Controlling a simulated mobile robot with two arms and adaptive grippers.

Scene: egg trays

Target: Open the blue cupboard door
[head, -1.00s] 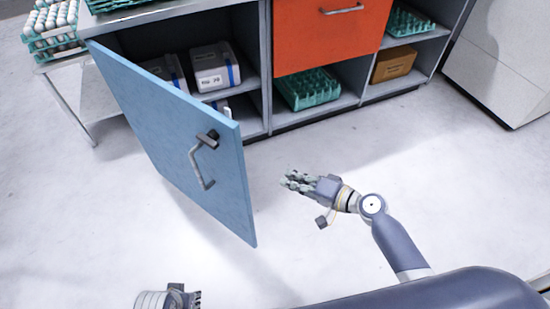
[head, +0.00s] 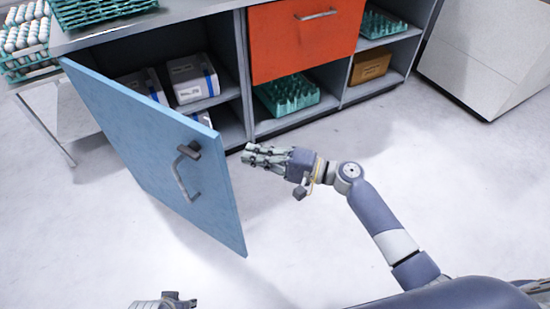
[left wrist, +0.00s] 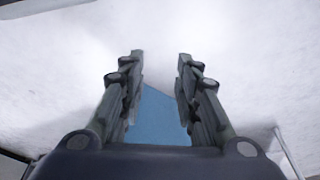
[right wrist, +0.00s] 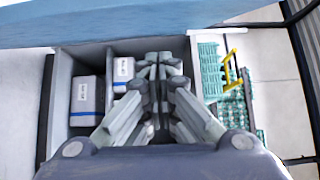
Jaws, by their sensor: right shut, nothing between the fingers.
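The blue cupboard door (head: 150,150) stands ajar at a wide angle in the head view, its dark handle (head: 180,175) on the face toward me. Behind it the cupboard's inside shows. My right gripper (head: 248,155) is shut and empty, just right of the door's free edge, on the cupboard side. In the right wrist view the gripper (right wrist: 157,65) points toward the shelves, with the door (right wrist: 150,25) as a blue band at the top. My left gripper (left wrist: 162,58) is open and empty, with a blue surface, likely the door (left wrist: 158,118), between its fingers.
White boxes (head: 193,78) sit on the cupboard shelf. The orange door (head: 300,45) beside it is closed. Green egg trays (head: 288,92) and a brown box (head: 370,66) stand in open shelves. A side table (head: 45,125) with eggs is at left.

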